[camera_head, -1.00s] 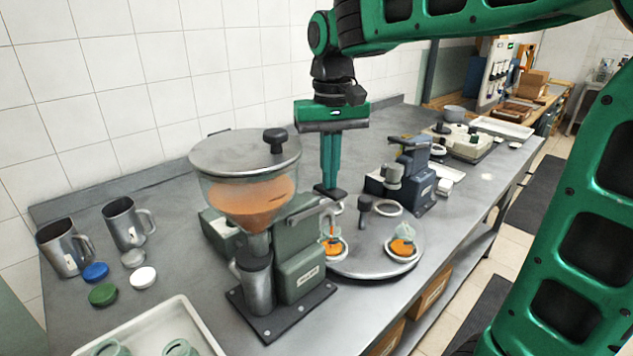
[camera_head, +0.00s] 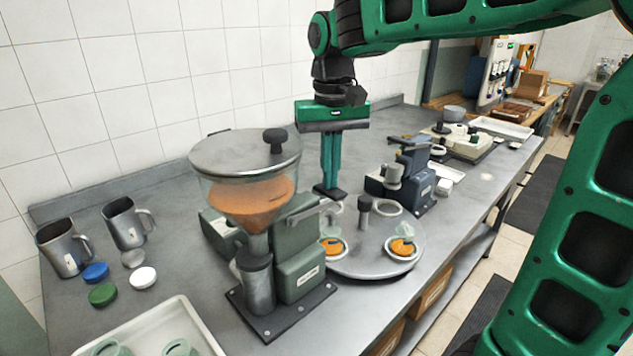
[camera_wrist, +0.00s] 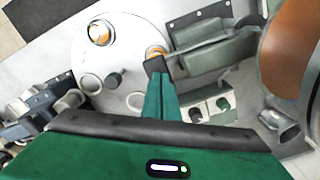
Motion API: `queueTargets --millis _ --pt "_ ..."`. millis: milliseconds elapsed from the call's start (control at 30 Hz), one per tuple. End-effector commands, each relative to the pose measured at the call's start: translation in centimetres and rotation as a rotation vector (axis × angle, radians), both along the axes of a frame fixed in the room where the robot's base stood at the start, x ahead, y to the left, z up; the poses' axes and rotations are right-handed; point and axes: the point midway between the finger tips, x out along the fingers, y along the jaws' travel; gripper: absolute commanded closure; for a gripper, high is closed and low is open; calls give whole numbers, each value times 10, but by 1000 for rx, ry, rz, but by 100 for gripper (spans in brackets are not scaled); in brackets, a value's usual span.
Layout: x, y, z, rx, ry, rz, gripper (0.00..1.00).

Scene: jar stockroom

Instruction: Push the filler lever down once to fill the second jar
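The filler has a clear hopper (camera_head: 245,190) of orange powder above a grey-green body (camera_head: 300,270). Its grey lever (camera_head: 318,212) sticks out to the right, towards the turntable (camera_head: 355,264). My gripper (camera_head: 330,191) points straight down with its fingers together, its dark tips at or just above the lever's outer end. Contact is unclear. The wrist view also shows my gripper (camera_wrist: 155,65) beside the filler. Two jars with orange contents stand on the turntable, one near the filler (camera_head: 333,247) and one at the right (camera_head: 402,248). My fingers partly hide the near jar in the wrist view.
Two metal jugs (camera_head: 62,250) and several coloured lids (camera_head: 103,294) are at the left. A white tray (camera_head: 185,308) with green jars is at the front. A dark press-like device (camera_head: 412,180) stands behind the turntable. A dark knob (camera_head: 364,205) rises from the turntable.

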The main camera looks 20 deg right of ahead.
Motion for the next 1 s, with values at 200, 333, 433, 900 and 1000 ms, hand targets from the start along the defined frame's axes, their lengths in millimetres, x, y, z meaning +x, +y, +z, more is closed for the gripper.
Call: queueTargets --millis 200,333,433,900,1000 --pt "0 0 14 0 -1 0 100" --pt "0 0 21 0 -1 0 100" --pt "0 0 27 0 0 0 100" --pt "0 0 48 0 0 0 100" --pt "0 0 48 0 0 0 100"
